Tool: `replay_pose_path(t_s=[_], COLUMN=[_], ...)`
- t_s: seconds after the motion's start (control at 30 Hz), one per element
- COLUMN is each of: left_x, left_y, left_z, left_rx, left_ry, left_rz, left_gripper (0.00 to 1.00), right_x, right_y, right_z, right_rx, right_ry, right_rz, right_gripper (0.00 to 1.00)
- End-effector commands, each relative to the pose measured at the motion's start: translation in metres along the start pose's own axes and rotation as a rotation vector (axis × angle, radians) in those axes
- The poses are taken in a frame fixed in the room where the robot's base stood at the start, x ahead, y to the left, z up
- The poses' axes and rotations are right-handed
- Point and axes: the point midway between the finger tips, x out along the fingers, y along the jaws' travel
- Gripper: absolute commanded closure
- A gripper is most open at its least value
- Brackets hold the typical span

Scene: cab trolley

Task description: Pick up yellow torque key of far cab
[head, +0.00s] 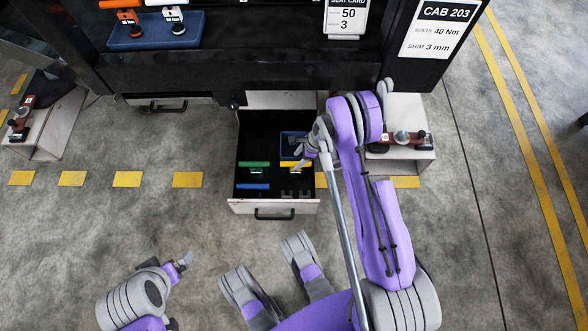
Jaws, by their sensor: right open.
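A yellow torque key (288,164) lies in the open black drawer (264,130), right of a green key (254,164). Its right end is partly covered by my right gripper (304,160). The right gripper is open and reaches over the right side of the drawer, close to the yellow key. I cannot tell whether it touches the key. My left gripper (184,261) is low in the view, over the floor and away from the drawer; its jaw state is unclear.
The blue tray (154,37) above holds orange and white keys. A sign reads CAB 203 (438,30). A pale box (402,148) stands right of my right arm.

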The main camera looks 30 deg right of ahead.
Motion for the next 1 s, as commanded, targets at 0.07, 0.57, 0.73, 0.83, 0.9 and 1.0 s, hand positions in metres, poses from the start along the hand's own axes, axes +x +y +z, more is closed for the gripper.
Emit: replay_pose_path(t_s=[0.07, 0.57, 0.73, 0.83, 0.9, 1.0], left_x=[0.003, 0.016, 0.016, 0.016, 0.016, 0.016], left_y=[0.000, 0.000, 0.000, 0.000, 0.000, 0.000], left_z=[0.001, 0.003, 0.003, 0.003, 0.003, 0.003], left_rx=[0.000, 0.000, 0.000, 0.000, 0.000, 0.000], left_ry=[0.000, 0.001, 0.001, 0.001, 0.001, 0.001], left_rz=[0.000, 0.000, 0.000, 0.000, 0.000, 0.000], left_gripper=[0.00, 0.00, 0.00, 0.00, 0.00, 0.00], right_x=[0.009, 0.061, 0.065, 0.065, 0.065, 0.065], right_y=[0.000, 0.006, 0.006, 0.006, 0.006, 0.006], right_z=[0.000, -0.005, -0.005, -0.005, -0.005, -0.005], right_rx=[-0.001, -0.003, -0.002, -0.002, -0.002, -0.002], right_ry=[0.000, 0.001, 0.001, 0.001, 0.001, 0.001], right_rz=[0.000, 0.000, 0.000, 0.000, 0.000, 0.000], right_gripper=[0.35, 0.35, 0.35, 0.37, 0.49, 0.67])
